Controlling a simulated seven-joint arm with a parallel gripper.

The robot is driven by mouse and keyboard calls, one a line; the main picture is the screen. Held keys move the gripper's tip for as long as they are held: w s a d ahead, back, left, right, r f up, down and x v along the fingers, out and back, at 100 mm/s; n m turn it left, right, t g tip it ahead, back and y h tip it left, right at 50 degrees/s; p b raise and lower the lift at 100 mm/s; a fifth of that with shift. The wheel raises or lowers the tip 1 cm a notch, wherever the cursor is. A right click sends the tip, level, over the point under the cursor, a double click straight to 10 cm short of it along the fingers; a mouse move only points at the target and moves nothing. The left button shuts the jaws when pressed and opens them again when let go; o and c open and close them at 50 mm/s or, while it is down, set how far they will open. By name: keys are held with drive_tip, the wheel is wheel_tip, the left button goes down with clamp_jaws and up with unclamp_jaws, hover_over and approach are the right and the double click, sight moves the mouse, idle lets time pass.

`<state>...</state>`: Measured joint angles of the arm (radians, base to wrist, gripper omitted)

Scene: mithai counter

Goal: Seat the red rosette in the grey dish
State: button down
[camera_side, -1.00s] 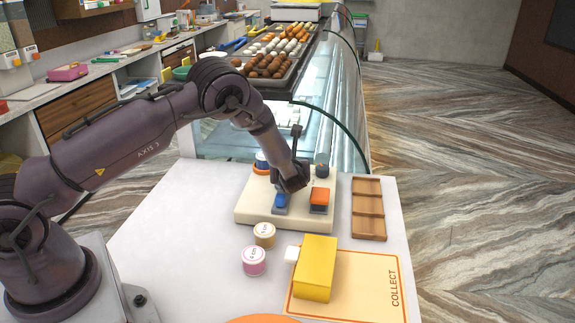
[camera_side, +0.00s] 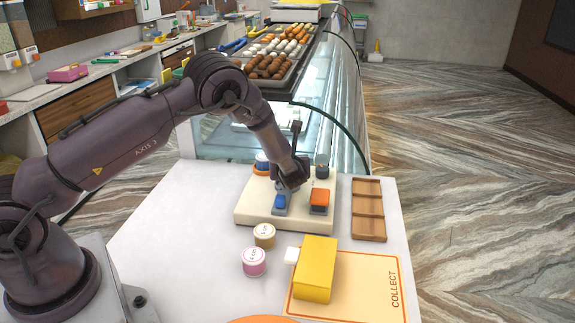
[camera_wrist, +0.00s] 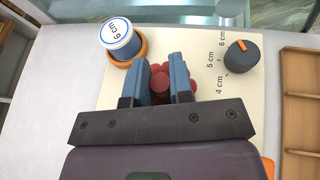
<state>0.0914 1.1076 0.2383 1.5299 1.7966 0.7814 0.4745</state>
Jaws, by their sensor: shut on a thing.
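My gripper (camera_wrist: 162,85) is shut on the red rosette (camera_wrist: 160,82), which shows between the two blue-grey fingers in the wrist view. In the side view my gripper (camera_side: 292,182) is over the cream board (camera_side: 252,217), and the rosette is hidden behind it. I cannot make out the grey dish in either view. Whether the rosette touches anything below it cannot be told.
A blue-and-white tub marked 6 cm (camera_wrist: 117,35) sits in an orange ring beside the fingers. A grey dial (camera_wrist: 241,56) stands right. Blue (camera_side: 281,202) and orange (camera_side: 319,197) controls sit near my gripper. A wooden tray (camera_side: 369,210) and yellow block (camera_side: 316,268) lie outside the board.

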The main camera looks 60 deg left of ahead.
drive_tip(key=shift+f, duration=0.75)
idle(0.7)
drive_tip(key=c, duration=1.3)
unclamp_jaws()
drive_tip(key=shift+v, duration=5.55)
drive_tip(key=shift+f, duration=0.15)
